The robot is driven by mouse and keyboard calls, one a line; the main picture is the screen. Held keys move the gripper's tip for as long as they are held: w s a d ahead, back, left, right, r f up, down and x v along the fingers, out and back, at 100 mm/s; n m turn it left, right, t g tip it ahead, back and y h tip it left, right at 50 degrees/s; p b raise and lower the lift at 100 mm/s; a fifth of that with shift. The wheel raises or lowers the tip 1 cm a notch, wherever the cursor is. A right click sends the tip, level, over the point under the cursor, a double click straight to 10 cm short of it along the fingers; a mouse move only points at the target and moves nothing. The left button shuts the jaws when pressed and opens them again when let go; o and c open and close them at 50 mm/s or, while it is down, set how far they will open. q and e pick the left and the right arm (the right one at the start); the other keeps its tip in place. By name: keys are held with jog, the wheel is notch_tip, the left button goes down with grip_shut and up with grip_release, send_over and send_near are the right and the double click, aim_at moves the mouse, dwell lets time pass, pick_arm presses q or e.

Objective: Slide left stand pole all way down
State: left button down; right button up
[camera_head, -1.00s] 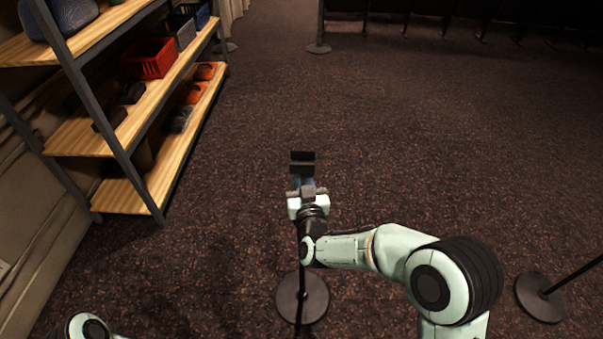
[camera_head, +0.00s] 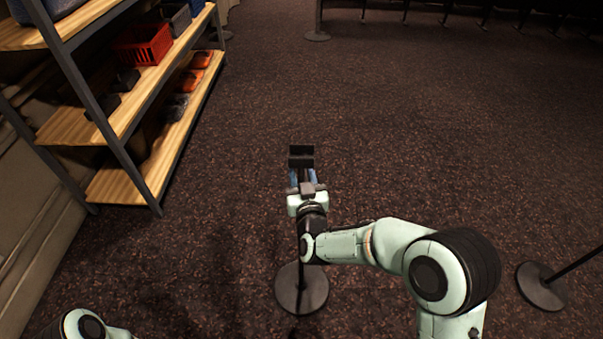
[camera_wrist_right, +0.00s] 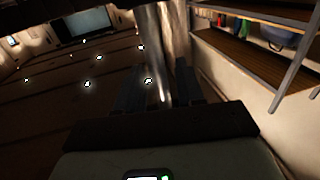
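The left stand has a round dark base (camera_head: 288,298) on the carpet in the middle of the head view. Its pole is mostly hidden by my right arm. A dark block (camera_head: 301,154) shows just beyond my right gripper (camera_head: 302,178). In the right wrist view, a shiny metal pole (camera_wrist_right: 160,40) runs between the two dark fingers of my right gripper (camera_wrist_right: 161,88). I cannot tell whether the fingers press on it. My left gripper is out of view; only part of my left arm shows at the bottom left.
A second stand has its round base (camera_head: 541,286) at the right, with a slanting pole. A wooden shelf (camera_head: 80,126) with a red basket (camera_head: 143,43) stands at the left. Open carpet (camera_head: 430,130) lies beyond and to the right of my right gripper.

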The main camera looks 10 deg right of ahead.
jog(key=shift+r, duration=0.15)
